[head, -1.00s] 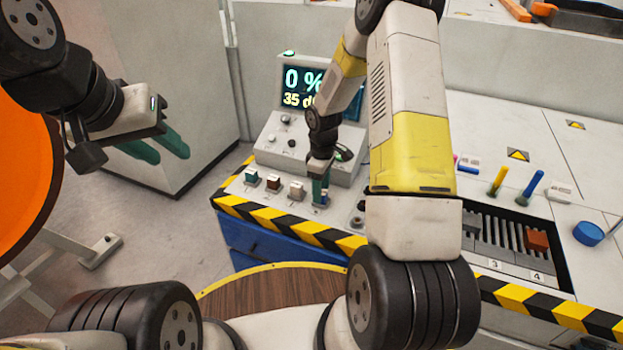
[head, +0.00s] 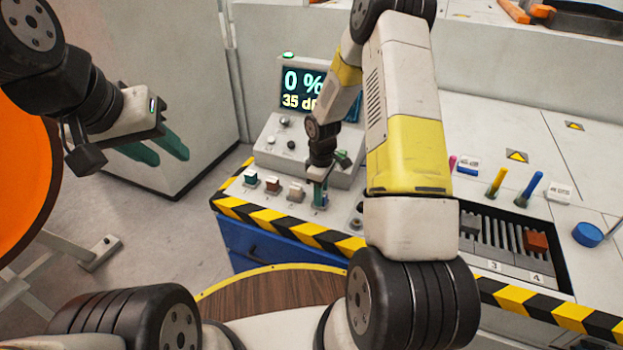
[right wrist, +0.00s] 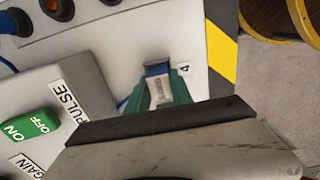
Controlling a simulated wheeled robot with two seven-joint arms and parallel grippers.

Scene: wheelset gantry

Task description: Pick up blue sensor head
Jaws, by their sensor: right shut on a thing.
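The blue sensor head (right wrist: 157,70) is a small block with a dark blue top and a pale label, beside a "4" mark on the light panel in the right wrist view. My right gripper (right wrist: 160,92) has its green fingers on both sides of it and is shut on it. In the head view my right gripper (head: 320,192) is at the right end of the row of sensor heads, mostly covering the blue one. Whether the head still touches the panel is unclear. My left gripper (head: 168,156) is open and empty, over the floor at the left.
Green (head: 250,177), brown (head: 273,183) and beige (head: 297,189) sensor heads stand left of my right gripper. A slotted rack (head: 488,235) and colored pens lie to the right.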

